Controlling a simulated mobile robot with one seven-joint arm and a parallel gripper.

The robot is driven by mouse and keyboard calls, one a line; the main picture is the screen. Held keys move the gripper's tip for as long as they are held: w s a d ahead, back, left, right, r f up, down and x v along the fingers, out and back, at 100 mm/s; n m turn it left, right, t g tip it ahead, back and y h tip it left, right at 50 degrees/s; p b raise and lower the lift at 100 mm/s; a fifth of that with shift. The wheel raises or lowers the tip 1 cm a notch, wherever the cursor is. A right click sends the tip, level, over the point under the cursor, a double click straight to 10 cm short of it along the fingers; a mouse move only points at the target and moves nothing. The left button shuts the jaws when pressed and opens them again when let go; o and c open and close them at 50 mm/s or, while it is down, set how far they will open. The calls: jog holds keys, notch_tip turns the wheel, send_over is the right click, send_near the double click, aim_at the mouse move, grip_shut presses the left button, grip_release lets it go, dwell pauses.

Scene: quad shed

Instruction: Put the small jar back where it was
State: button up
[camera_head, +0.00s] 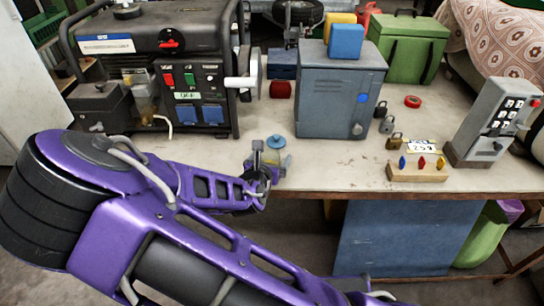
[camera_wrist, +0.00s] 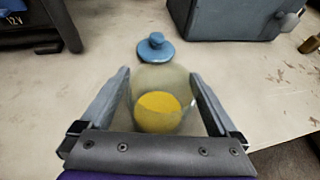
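The small jar (camera_wrist: 160,108) is clear glass with something round and yellow inside. In the wrist view it fills the gap between the two fingers of my gripper (camera_wrist: 162,78), which appear pressed against its sides. In the head view my gripper (camera_head: 264,168) is at the front of the workbench, with the jar (camera_head: 272,157) partly hidden behind it. A blue knobbed lid (camera_wrist: 156,47) shows just beyond the jar's rim, and above the jar in the head view (camera_head: 276,142). I cannot tell whether the lid touches the jar, or whether the jar's base touches the bench.
The workbench (camera_head: 335,174) carries a generator (camera_head: 150,45) at left, a grey-blue metal box (camera_head: 340,95) behind right, and several padlocks (camera_head: 387,124). A wooden block with coloured pegs (camera_head: 418,172) and a grey keypad box (camera_head: 490,125) stand right. Bare bench lies around the jar.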

jog(key=shift+r, duration=0.15)
jog(key=shift+s+a+r, duration=0.1)
jog(key=shift+s+r, duration=0.1)
jog(key=shift+s, duration=0.1)
jog(key=p+v, duration=0.4)
jog(key=v, duration=0.7)
jog(key=shift+s, duration=0.15)
